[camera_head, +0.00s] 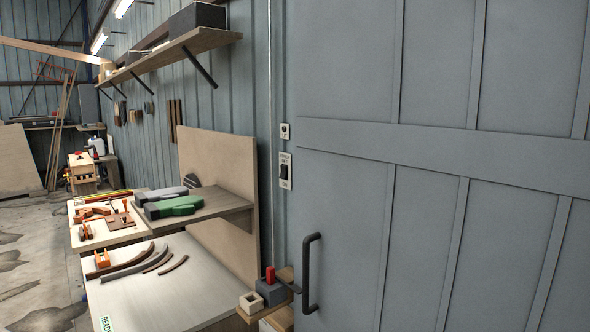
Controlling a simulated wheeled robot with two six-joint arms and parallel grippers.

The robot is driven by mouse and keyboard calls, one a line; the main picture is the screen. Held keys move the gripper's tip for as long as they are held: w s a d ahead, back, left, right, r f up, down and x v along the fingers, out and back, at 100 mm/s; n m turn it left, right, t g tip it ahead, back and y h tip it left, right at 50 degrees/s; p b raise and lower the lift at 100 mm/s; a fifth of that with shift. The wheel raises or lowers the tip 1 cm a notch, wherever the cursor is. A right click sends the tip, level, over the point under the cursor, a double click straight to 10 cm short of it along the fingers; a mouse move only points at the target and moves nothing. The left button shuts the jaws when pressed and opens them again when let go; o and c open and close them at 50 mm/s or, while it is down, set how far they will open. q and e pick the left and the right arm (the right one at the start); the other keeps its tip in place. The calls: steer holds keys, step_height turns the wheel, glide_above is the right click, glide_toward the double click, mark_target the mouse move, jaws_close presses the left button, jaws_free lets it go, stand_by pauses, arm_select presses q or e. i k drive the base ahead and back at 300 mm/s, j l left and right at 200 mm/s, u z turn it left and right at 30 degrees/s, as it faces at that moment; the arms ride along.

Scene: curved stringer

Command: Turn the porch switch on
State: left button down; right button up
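A light switch plate (285,171) with a dark rocker is on the wall just left of the large grey door (440,140). Small lettering sits above and below the rocker, too small to read surely. I cannot tell whether the rocker is on or off. A smaller plate (285,131) with a round dark spot is mounted above it. Neither of my grippers is in view.
A black door handle (311,274) stands out below and right of the switch. Left of it are a small grey block with a red post (270,287), a workbench (160,290) with curved strips, and a shelf (170,55). Open floor lies at far left.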

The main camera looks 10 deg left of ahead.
mark_target(283, 175)
steer(key=i+j+z, duration=0.1)
steer(key=i, duration=0.3)
steer(key=i+j, duration=0.2)
steer(key=i, duration=0.25)
steer(key=l+z, duration=0.05)
